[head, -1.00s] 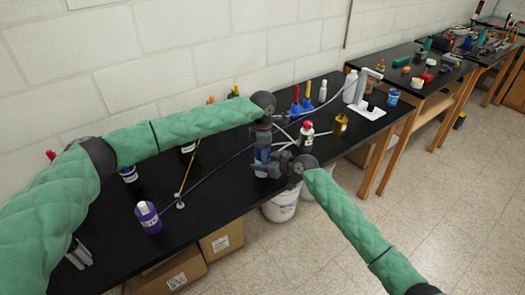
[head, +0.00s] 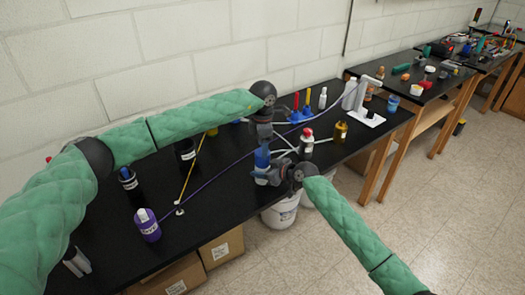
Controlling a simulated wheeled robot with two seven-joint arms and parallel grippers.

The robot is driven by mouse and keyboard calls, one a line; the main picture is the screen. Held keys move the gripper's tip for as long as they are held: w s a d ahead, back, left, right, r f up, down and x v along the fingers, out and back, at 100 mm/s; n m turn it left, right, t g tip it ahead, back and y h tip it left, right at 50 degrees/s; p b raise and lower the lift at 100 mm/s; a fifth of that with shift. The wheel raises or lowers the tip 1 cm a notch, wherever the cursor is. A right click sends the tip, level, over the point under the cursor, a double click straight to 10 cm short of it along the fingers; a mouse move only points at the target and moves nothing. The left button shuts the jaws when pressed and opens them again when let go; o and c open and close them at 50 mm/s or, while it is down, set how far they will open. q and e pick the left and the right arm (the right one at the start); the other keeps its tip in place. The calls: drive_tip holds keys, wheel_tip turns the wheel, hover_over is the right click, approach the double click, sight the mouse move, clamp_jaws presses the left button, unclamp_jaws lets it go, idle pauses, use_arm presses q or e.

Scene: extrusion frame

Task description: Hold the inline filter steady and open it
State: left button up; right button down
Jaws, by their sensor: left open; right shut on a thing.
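The inline filter (head: 262,158) shows as a small upright blue body near the front edge of the black table. My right gripper (head: 268,176) comes in from the right and is shut on its lower part, which the fingers mostly hide. My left gripper (head: 262,141) points down from above, right over the top of the blue body, and is open. I cannot tell whether its fingertips still touch the top.
A red-capped bottle (head: 306,144) and an amber bottle (head: 340,131) stand to the right. A purple bottle (head: 148,225) stands at the front left. A thin cable (head: 222,182) crosses the black table (head: 110,262). A white bucket (head: 280,214) is below the front edge.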

use_arm(q)
drive_tip(key=shift+r+n, duration=0.3)
drive_tip(key=shift+r, duration=0.55)
drive_tip(key=shift+f, duration=3.9)
drive_tip(key=shift+c, duration=0.2)
drive_tip(key=c, duration=0.7)
drive_tip(key=o, duration=1)
drive_tip(key=shift+r, duration=0.1)
